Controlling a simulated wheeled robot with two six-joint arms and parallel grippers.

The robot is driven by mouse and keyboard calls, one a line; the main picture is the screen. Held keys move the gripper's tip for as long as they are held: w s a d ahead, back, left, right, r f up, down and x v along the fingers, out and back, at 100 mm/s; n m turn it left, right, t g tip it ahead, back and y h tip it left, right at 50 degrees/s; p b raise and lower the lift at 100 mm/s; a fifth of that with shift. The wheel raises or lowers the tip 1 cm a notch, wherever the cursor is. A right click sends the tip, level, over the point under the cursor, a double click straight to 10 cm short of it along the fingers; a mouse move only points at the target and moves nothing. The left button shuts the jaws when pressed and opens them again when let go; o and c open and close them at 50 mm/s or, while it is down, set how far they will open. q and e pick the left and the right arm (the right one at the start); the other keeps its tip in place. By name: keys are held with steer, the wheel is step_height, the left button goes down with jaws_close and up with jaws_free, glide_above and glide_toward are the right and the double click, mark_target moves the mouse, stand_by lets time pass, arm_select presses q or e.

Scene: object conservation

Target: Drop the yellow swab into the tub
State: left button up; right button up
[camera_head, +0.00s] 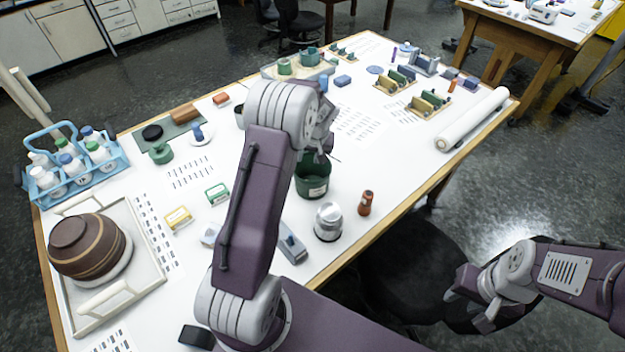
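A dark green tub (312,187) stands on the white table, right of my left arm. My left gripper (322,148) is just above the tub's mouth and partly covers its opening. A thin dark stick-like tip shows beside its fingers, too small to identify. I cannot make out a yellow swab anywhere; my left arm hides part of the table and the tub. Whether the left fingers are open or shut is unclear. My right gripper (468,305) is off the table at the lower right, its fingers apart and empty.
A silver canister (328,222) and an orange-brown bottle (365,203) stand near the tub. A blue bottle carrier (75,178) and a brown pot (88,246) on a tray (150,280) are at left. A white roll (473,120) lies along the right edge.

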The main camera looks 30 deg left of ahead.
arm_select(q)
steer(key=b+v, duration=0.1)
steer(key=v, duration=0.8)
steer(key=shift+b, duration=0.35)
